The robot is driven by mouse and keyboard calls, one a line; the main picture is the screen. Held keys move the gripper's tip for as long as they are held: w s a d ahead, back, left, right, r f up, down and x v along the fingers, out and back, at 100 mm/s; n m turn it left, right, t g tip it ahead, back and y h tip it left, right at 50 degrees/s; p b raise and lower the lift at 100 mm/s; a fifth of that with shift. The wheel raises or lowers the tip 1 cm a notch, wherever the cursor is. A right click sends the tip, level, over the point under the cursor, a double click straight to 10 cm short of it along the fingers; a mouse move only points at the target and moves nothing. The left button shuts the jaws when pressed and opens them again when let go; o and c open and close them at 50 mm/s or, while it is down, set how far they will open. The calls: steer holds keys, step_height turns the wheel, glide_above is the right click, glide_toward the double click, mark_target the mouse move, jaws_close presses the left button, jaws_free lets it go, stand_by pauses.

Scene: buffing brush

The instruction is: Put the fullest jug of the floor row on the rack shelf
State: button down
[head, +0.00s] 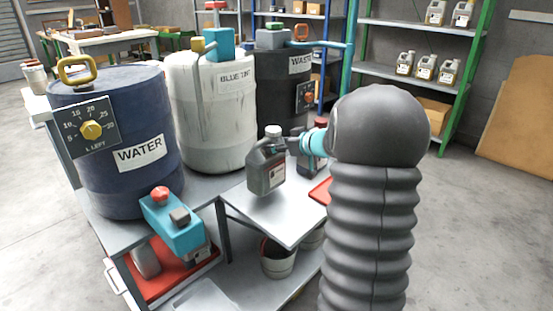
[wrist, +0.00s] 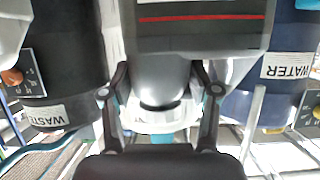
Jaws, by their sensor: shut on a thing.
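My gripper (head: 289,146) is shut on a grey jug (head: 266,176) with a pale cap and a small label, at the cap end. The jug is upright over the grey bench top; I cannot tell whether its base touches. In the wrist view, the jug (wrist: 200,38) shows a dark body with a red stripe between the fingers (wrist: 160,88). A second jug (head: 312,162) with a red cap stands just behind, partly hidden by my arm. The rack (head: 400,28) at the back right holds several pale jugs (head: 425,66) on its shelves. No floor row is clearly visible.
A blue WATER drum (head: 125,150), a white BLUE TINT drum (head: 212,115) and a dark WASTE drum (head: 282,95) stand behind the bench (head: 290,215). A red tray (head: 320,191) lies at its right. A bucket (head: 279,262) sits below. Floor (head: 480,230) at right is clear.

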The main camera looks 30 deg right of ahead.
mark_target(282, 156)
steer(key=shift+w+a+f, duration=0.1)
steer(key=shift+w+f, duration=0.05)
steer(key=shift+w, duration=0.15)
steer(key=shift+f+b, duration=0.5)
steer(key=shift+f, duration=1.5)
steer(key=shift+c, duration=1.3)
jaws_free()
steer(key=shift+f, duration=0.1)
steer(key=shift+s, duration=0.1)
